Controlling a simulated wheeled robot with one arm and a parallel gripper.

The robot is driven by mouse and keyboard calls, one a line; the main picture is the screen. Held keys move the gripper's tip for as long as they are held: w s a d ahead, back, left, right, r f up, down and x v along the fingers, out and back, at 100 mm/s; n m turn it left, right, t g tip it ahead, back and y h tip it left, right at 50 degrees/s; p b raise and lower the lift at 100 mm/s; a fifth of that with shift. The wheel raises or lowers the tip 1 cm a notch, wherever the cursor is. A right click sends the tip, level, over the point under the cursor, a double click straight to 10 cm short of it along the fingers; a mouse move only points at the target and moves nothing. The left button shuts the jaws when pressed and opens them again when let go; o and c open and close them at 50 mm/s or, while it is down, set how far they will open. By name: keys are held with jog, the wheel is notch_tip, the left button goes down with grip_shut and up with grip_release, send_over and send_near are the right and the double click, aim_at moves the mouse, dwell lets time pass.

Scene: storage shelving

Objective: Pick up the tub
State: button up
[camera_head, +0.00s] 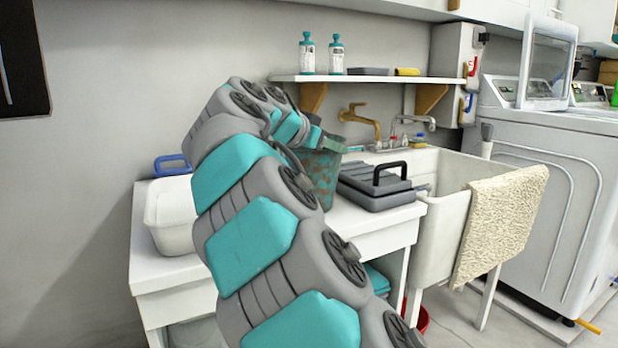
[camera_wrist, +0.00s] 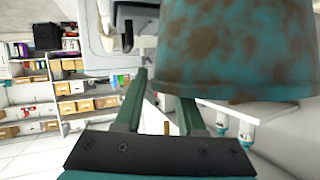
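The tub (camera_head: 324,172), teal with brown patches, stands upright on the white counter, partly hidden behind my arm in the head view. In the wrist view, the tub (camera_wrist: 240,50) looks inverted and fills the upper right, its wide rim downwards. My gripper (camera_head: 333,143) is at the tub's rim. In the wrist view, my gripper (camera_wrist: 162,88) has its fingers apart. One finger lies just outside the tub's side; the other's tip is hidden by the tub. I cannot tell whether either finger touches it.
A grey case with a black handle (camera_head: 376,185) sits close right of the tub. A white basin (camera_head: 171,214) is at the counter's left. A shelf (camera_head: 375,79) with two bottles is above. A sink (camera_head: 440,215) with a draped towel (camera_head: 500,225) and a washer (camera_head: 550,180) stand right.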

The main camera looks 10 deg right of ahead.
jog(key=shift+c, duration=0.2)
grip_shut()
jog(key=shift+f, duration=0.1)
dwell(1.1)
